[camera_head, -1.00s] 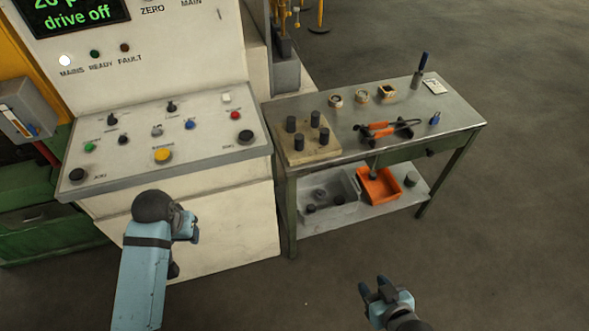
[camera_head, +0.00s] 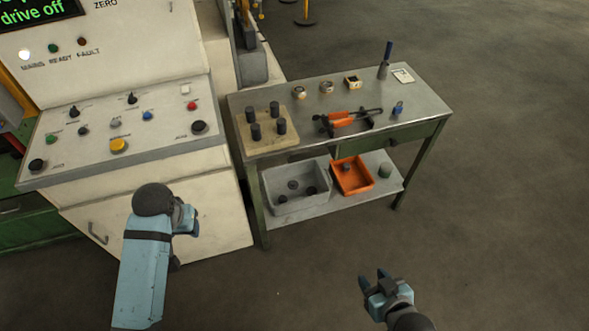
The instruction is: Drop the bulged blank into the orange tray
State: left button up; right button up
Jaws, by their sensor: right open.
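Several dark cylindrical blanks (camera_head: 278,126) stand upright on a wooden board (camera_head: 249,141) at the left of the bench top. I cannot tell which blank is bulged. The orange tray (camera_head: 369,185) sits on the bench's lower shelf, with a small dark piece (camera_head: 346,167) in it. My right gripper (camera_head: 371,276) is open and empty, over the floor in front of the bench. My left gripper (camera_head: 191,218) is in front of the console, left of the bench; its fingers are too unclear to tell open from shut.
An orange-handled tool (camera_head: 345,119) lies on the bench top (camera_head: 415,103). The console (camera_head: 125,155) is at left. Floor right of the bench is clear.

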aim_at(347, 178)
jog(key=l, duration=0.55)
jog(key=k+l, duration=0.15)
jog(key=l, duration=1)
jog(key=i+l, duration=0.1)
jog(key=i, duration=0.25)
